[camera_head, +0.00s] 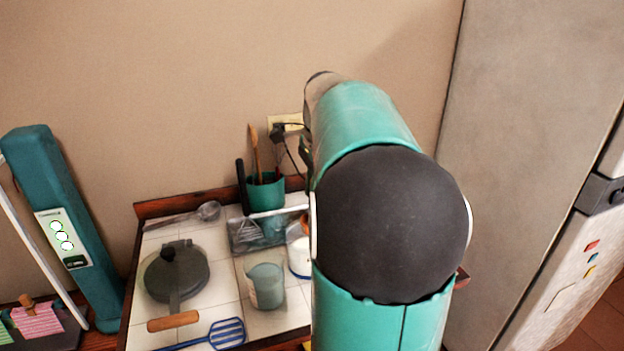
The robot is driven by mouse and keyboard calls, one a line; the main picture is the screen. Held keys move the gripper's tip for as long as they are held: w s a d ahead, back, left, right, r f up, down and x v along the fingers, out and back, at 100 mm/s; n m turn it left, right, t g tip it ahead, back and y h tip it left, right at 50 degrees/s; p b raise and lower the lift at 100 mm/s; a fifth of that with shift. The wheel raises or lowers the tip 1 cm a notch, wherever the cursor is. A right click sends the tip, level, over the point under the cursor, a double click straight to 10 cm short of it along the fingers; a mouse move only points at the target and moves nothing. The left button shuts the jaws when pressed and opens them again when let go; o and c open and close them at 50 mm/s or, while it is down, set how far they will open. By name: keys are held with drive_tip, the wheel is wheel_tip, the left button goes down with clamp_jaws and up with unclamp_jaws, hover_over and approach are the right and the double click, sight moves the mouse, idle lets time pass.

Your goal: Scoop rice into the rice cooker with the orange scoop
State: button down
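My arm fills the middle right of the view, and my gripper is hidden behind it or out of frame. I cannot make out an orange scoop. I cannot identify a rice cooker for certain; a white rounded object (299,256) is partly hidden behind my arm on the tiled counter (214,240). A translucent cup-like container (266,286) stands left of my arm, and I cannot tell whether it holds rice.
A dark round pan-like utensil (180,276) with a wooden handle, a blue slotted turner (226,332) and a metal ladle (208,211) lie on the counter. A green utensil holder (266,192) stands by the wall. A large grey fridge-like cabinet (535,150) stands right.

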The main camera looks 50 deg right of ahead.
drive_tip(key=shift+f, duration=4.5)
drive_tip(key=shift+w+d+f, duration=0.1)
drive_tip(key=shift+w+f, duration=0.1)
drive_tip(key=shift+f, duration=0.45)
drive_tip(key=shift+w+d+f, duration=0.1)
drive_tip(key=shift+w+f, duration=0.05)
drive_tip(key=shift+f, duration=0.5)
drive_tip(key=shift+w+d+f, duration=0.1)
drive_tip(key=shift+w+f, duration=0.1)
drive_tip(key=shift+f, duration=0.45)
drive_tip(key=shift+w+d+r, duration=0.25)
drive_tip(key=shift+w+r, duration=0.05)
drive_tip(key=shift+w, duration=0.25)
drive_tip(key=shift+s+a+r, duration=0.1)
drive_tip(key=shift+r, duration=0.6)
wheel_tip(320, 180, up, 15)
drive_tip(key=shift+s+a, duration=0.2)
drive_tip(key=shift+s, duration=0.25)
drive_tip(key=shift+s, duration=0.15)
